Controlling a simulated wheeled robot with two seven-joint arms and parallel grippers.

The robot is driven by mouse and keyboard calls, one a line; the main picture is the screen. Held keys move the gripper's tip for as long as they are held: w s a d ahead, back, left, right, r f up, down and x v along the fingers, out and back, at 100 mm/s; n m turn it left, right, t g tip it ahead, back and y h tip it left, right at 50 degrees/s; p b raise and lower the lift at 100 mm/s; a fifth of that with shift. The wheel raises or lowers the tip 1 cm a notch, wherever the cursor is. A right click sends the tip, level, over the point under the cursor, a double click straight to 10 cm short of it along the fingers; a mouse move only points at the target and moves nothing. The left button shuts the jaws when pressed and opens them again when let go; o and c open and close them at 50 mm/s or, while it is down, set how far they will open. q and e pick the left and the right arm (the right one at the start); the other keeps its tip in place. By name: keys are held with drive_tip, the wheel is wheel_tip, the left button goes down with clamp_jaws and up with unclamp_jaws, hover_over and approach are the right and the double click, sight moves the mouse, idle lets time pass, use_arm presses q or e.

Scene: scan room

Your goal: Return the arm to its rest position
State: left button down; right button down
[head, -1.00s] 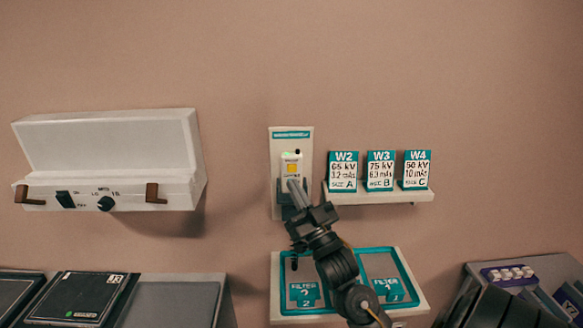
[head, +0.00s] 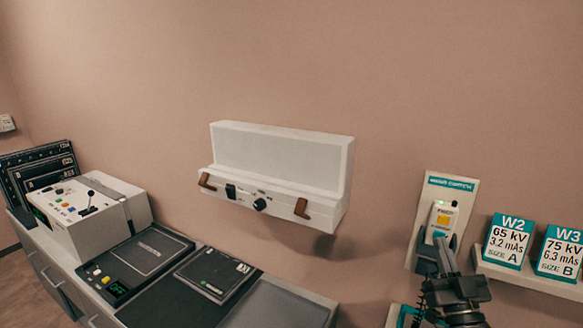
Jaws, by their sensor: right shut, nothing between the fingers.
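My right gripper (head: 444,262) shows at the lower right, with its dark wrist below it. Its fingers are together and empty. They point up in front of the wall holder (head: 434,194) with the teal label. A white handheld device with a yellow button (head: 443,217) sits in that holder, just above the fingertips in the picture. I cannot tell whether the fingers touch it. My left gripper is not in view.
A white wall box with brown handles (head: 280,178) hangs at the middle. Cards W2 (head: 508,241) and W3 (head: 560,253) stand on a shelf (head: 524,279) at the right. A control console (head: 88,212) and dark panels (head: 212,274) lie on the counter at the lower left.

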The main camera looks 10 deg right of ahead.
drive_tip(key=s+a+f+g+y, duration=0.1)
drive_tip(key=a+f+g, duration=0.15)
drive_tip(key=f, duration=0.45)
drive_tip(key=s+a+f+g, duration=0.2)
drive_tip(key=f+g, duration=0.2)
drive_tip(key=f, duration=0.2)
drive_tip(key=s+a+f+g+y, duration=0.1)
drive_tip(key=a+f+g, duration=0.15)
drive_tip(key=f, duration=0.45)
drive_tip(key=s+a+f+n+g, duration=0.25)
drive_tip(key=s+f+g, duration=0.4)
drive_tip(key=s, duration=0.45)
drive_tip(key=s+a+f+n+g, duration=0.1)
drive_tip(key=s+a+f+g, duration=0.3)
drive_tip(key=s+f+g, duration=0.45)
wheel_tip(320, 180, down, 23)
drive_tip(key=s+t, duration=0.2)
drive_tip(key=s+d+f+g, duration=0.1)
drive_tip(key=s+d+f, duration=0.1)
drive_tip(key=s+f, duration=1.5)
drive_tip(key=shift+d+f+y+b, duration=0.3)
drive_tip(key=shift+f, duration=0.3)
